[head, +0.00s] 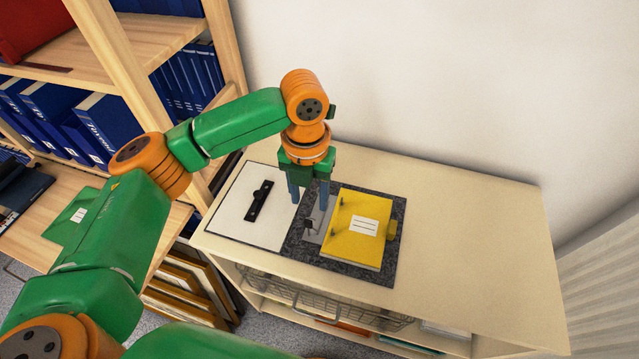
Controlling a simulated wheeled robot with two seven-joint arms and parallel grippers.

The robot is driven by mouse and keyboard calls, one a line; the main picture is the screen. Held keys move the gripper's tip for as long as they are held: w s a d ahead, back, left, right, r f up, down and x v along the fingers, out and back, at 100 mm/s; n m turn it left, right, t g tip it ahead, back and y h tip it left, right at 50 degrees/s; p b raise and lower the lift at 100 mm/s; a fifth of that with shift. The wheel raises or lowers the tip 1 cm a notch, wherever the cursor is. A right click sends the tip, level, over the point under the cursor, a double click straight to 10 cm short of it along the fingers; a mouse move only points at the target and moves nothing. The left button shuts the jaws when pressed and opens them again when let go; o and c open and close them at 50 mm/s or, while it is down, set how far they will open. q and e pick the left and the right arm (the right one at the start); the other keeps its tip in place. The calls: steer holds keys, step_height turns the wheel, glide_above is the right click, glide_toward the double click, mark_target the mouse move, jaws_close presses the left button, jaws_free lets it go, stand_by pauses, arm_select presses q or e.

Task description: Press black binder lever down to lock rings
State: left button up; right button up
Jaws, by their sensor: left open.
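A yellow binder piece (358,228) with a white label lies on a dark grey speckled mat (385,275) on the cabinet top. A small grey metal plate with a dark lever-like part (309,226) shows at its left side. A separate black bar-shaped piece (259,201) lies on a white panel (231,218) to the left. My left gripper (309,196) points down over the mat's upper left, just above the metal plate. Its two blue-grey fingers are apart with nothing seen between them. Whether a finger touches the plate or lever is unclear. My right gripper is not in view.
The cream cabinet top (470,250) is clear to the right. A wire basket (320,300) sits below its front edge. A wooden shelf (120,70) with blue binders (100,125) stands at the left. A white wall (430,80) rises behind.

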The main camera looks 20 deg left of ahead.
mark_target(308, 221)
arm_select(q)
steer(key=s+f, duration=0.1)
steer(key=f, duration=0.1)
steer(key=s+f, duration=0.1)
steer(key=f, duration=0.1)
steer(key=shift+s+a+p, duration=0.1)
steer(key=shift+p, duration=0.2)
steer(key=shift+w+f, duration=0.2)
steer(key=shift+f, duration=0.75)
steer(key=shift+w+f, duration=0.2)
steer(key=shift+w, duration=0.15)
steer(key=shift+s+r, duration=0.15)
jaws_close()
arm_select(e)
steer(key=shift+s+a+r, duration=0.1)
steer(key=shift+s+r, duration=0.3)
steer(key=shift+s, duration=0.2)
